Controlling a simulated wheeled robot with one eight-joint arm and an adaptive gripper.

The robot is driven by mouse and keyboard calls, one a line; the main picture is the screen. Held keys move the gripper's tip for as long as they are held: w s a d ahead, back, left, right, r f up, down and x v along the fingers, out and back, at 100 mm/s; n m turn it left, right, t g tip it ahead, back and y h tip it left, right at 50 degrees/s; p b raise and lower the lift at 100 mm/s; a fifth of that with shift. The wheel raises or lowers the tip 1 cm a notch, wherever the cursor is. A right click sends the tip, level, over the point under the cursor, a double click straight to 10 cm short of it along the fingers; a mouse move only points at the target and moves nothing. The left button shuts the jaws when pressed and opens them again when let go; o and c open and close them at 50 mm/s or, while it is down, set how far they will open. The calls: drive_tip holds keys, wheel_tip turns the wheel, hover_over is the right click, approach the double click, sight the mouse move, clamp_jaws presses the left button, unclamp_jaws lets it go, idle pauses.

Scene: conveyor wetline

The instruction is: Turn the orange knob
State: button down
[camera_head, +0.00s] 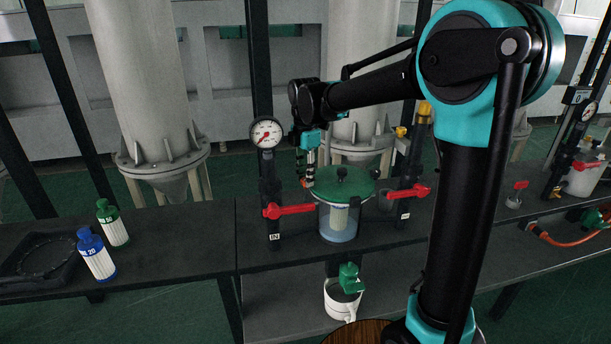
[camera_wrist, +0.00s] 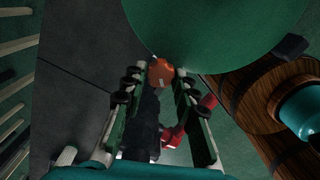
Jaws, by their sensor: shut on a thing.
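The orange knob (camera_wrist: 160,72) shows in the wrist view between my fingertips, beside the rim of the green lid. My gripper (camera_wrist: 160,82) is shut on it, with a finger on either side. In the head view my gripper (camera_head: 306,180) points down at the left edge of the green lid (camera_head: 340,183) of the clear vessel (camera_head: 338,222). The knob is mostly hidden there behind the fingers.
Red lever handles (camera_head: 287,210) stand on the pipes at both sides of the vessel. A pressure gauge (camera_head: 266,133) is left of my gripper. A white mug (camera_head: 341,300) stands below a green tap (camera_head: 350,279). A green bottle (camera_head: 112,224) and a blue bottle (camera_head: 96,256) stand at left.

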drive_tip(key=m, duration=0.6)
drive_tip(key=shift+m, duration=0.4)
drive_tip(key=m, duration=0.3)
drive_tip(key=shift+m, duration=0.3)
drive_tip(key=m, duration=0.3)
drive_tip(key=shift+w+m, duration=0.1)
drive_tip(key=shift+m, duration=0.2)
drive_tip(key=m, duration=1.3)
drive_tip(key=c, duration=1.2)
unclamp_jaws()
drive_tip(key=shift+r, duration=0.1)
wheel_tip(320, 180, up, 12)
drive_tip(key=shift+f, duration=0.1)
